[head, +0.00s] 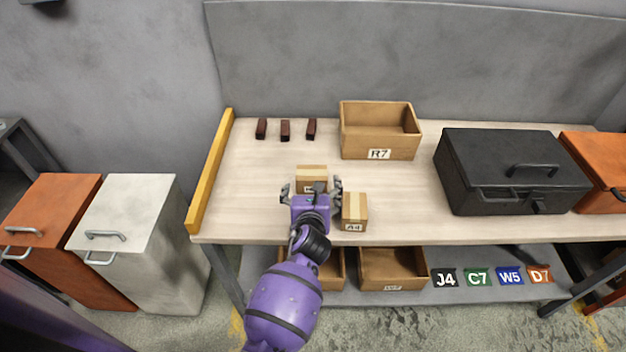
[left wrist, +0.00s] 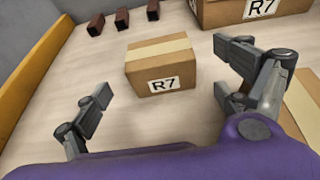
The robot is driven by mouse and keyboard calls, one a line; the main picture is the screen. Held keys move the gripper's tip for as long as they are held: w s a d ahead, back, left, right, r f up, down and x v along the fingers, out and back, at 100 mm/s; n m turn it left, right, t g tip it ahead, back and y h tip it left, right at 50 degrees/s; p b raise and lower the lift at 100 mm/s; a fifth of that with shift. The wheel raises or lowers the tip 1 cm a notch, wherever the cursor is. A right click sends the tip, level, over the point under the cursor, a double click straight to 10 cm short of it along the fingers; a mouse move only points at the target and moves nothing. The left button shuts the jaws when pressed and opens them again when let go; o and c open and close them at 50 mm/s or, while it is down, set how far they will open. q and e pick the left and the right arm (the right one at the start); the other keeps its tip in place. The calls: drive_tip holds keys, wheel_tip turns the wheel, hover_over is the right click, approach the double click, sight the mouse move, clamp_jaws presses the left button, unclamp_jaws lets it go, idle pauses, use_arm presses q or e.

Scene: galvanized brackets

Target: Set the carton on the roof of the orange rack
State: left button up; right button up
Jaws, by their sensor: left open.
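A small tan carton (head: 311,171) with a pale tape strip stands on the table; in the left wrist view the carton (left wrist: 160,60) carries an R7 label. My left gripper (head: 311,188) is open on its near side, fingers spread to either side. In the left wrist view my left gripper (left wrist: 168,80) has a clear gap before the carton and holds nothing. A second carton (head: 354,207), labelled A4, stands just to the right. No open rack is plain; an orange cabinet (head: 55,205) stands on the floor at the left. My right gripper is not in view.
A white cabinet (head: 130,215) stands beside the orange one. A yellow rail (head: 210,172) edges the table's left. An open R7 box (head: 380,143), dark blocks (head: 285,130), a black toolbox (head: 510,170) and an orange box (head: 598,170) are on the table. Bins (head: 392,268) sit below.

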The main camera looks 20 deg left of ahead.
sight(312, 175)
use_arm(q)
drive_tip(key=shift+w+a, duration=0.15)
drive_tip(key=shift+w, duration=0.55)
drive_tip(key=b+x, duration=0.1)
drive_tip(key=x, duration=0.3)
drive_tip(key=shift+w+a+f, duration=0.15)
drive_tip(key=shift+w+f, duration=0.05)
drive_tip(key=shift+w, duration=0.35)
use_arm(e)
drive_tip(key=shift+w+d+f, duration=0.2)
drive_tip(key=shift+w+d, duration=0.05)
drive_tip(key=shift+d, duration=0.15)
use_arm(q)
drive_tip(key=shift+r, duration=0.1)
drive_tip(key=shift+c, duration=0.5)
drive_tip(key=c, duration=1.4)
drive_tip(key=shift+c, duration=0.2)
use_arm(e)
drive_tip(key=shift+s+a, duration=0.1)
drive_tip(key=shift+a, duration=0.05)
use_arm(q)
drive_tip(key=shift+r, duration=0.1)
